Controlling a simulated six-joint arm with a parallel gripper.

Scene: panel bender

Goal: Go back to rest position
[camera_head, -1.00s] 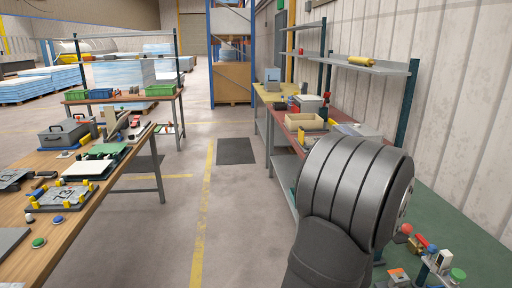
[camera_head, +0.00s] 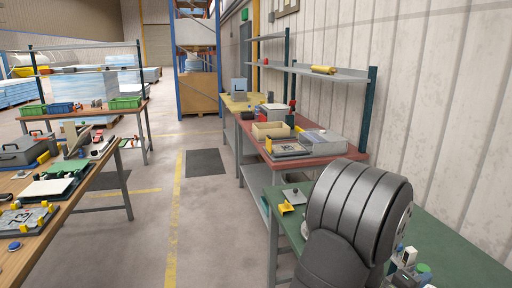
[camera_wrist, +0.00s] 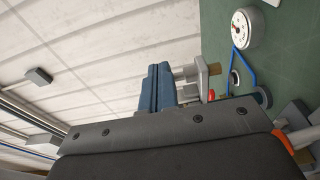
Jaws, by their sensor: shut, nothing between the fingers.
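My gripper (camera_wrist: 161,70) shows in the wrist view as two blue-grey fingers side by side, shut with nothing between them. Pale wall panels fill the space behind and left of the fingers. The green bench top (camera_wrist: 215,75) lies to their right, with a round white dial gauge (camera_wrist: 241,29) and a blue bent handle or bracket (camera_wrist: 243,68) on it. In the head view my dark ribbed arm covers part of the green bench (camera_head: 455,235) at the lower right; the gripper itself is hidden there.
A yellow holder (camera_head: 287,208) sits on the green bench left of my arm. A red-topped bench (camera_head: 340,150) with boxes and a shelf (camera_head: 300,69) above stands beyond. A wooden table (camera_head: 75,207) with fixtures is on the left.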

